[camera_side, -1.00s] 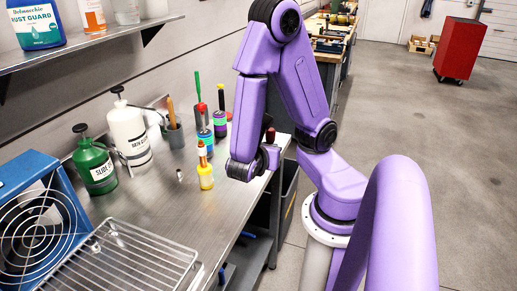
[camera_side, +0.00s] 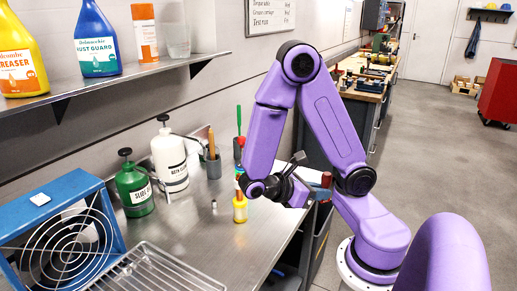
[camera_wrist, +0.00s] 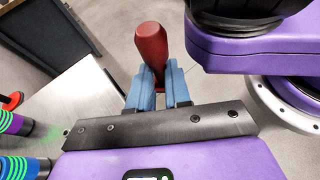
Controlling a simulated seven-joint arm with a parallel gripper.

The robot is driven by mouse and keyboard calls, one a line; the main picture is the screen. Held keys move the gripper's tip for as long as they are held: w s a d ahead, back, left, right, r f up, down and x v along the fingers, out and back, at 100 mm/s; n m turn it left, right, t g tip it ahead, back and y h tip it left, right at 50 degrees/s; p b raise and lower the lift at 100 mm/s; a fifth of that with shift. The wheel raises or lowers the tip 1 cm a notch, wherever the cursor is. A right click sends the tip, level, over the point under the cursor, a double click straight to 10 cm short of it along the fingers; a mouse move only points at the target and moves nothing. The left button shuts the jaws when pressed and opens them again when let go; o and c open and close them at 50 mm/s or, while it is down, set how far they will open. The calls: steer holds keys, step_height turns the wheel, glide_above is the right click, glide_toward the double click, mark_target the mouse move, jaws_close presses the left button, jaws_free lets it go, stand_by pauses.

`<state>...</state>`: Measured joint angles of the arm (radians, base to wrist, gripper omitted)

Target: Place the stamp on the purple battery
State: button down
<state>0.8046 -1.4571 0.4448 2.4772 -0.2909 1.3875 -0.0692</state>
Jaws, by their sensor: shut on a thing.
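My gripper (camera_wrist: 162,92), with blue fingers, is shut on the stamp (camera_wrist: 152,45), whose dark red handle sticks out beyond the fingers. In the side view the red handle (camera_side: 326,180) shows at the right of my gripper (camera_side: 314,188), out past the bench's edge. The stamp's lower end is hidden between the fingers.
A yellow bottle (camera_side: 240,211) stands on the steel bench (camera_side: 190,236) close to my wrist. Behind are a grey tool cup (camera_side: 212,167), a white pump bottle (camera_side: 169,160) and a green one (camera_side: 134,190). A wire rack (camera_side: 150,270) and blue fan (camera_side: 75,235) occupy the left front.

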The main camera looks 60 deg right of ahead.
steer(key=w+r+m+t+y, duration=0.1)
steer(key=w+m+t+y, duration=0.45)
steer(key=m+y, duration=0.85)
steer(key=w+r+m+t+y, duration=0.2)
steer(key=w+m+t+y, duration=0.6)
steer(key=m, duration=0.9)
steer(key=w+d+r+m+t+h, duration=0.2)
steer(key=d+r+m+t+h, duration=0.2)
steer(key=d+m, duration=0.35)
steer(key=w+d+r+m+t+h, duration=0.3)
steer(key=d+r+m+t+h, duration=0.15)
steer(key=d+m, duration=0.35)
steer(key=shift+n+g+h, duration=0.25)
steer(key=shift+n+g, duration=0.35)
steer(key=shift+n, duration=0.05)
steer(key=w+d+f, duration=0.6)
steer(key=w, duration=0.1)
steer(key=w+d+f, duration=0.3)
steer(key=f, duration=0.1)
steer(key=shift+w, duration=0.3)
steer(key=shift+w+d+f, duration=0.1)
steer(key=shift+d+f, duration=0.05)
steer(key=shift+f, duration=1.5)
